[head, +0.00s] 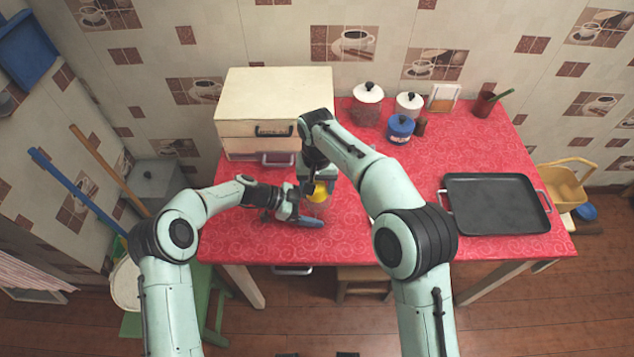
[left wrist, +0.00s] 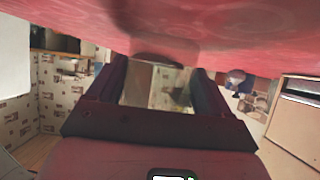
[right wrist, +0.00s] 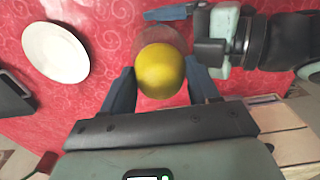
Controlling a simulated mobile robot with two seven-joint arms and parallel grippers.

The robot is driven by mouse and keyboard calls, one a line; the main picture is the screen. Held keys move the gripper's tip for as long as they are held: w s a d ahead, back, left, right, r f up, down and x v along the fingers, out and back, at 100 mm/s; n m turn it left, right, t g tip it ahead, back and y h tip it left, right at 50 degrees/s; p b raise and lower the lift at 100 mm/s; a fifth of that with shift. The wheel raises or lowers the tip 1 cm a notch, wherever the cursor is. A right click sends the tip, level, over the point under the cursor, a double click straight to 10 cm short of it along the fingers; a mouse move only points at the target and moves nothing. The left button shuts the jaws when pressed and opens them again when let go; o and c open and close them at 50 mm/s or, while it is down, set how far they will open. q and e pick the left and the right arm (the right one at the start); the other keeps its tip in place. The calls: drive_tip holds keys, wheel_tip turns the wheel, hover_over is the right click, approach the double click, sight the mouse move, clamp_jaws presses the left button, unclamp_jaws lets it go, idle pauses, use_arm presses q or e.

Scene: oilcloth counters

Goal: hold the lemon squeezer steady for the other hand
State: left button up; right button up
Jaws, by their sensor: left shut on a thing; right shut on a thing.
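The lemon squeezer (head: 317,208) is a clear, see-through piece standing on the red counter, partly hidden by my grippers. In the right wrist view, its clear rim (right wrist: 148,42) shows behind the yellow lemon half (right wrist: 160,72). My left gripper (head: 303,208) is low at the counter, shut on the squeezer from the left. Its fingers (left wrist: 162,88) also show in the left wrist view. My right gripper (right wrist: 162,84) comes down from above, shut on the lemon, with one finger on each side. The lemon (head: 320,191) sits over the squeezer; their contact is hidden.
A white plate (right wrist: 55,52) lies beside the squeezer. A black tray (head: 495,205) is on the right of the counter (head: 400,263). The front edge is clear.

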drive_tip(key=shift+r, duration=1)
drive_tip(key=shift+f, duration=0.3)
idle(0.4)
drive_tip(key=shift+f, duration=0.75)
drive_tip(key=shift+r, duration=0.1)
drive_tip(key=shift+r, duration=0.95)
drive_tip(key=shift+f, duration=1)
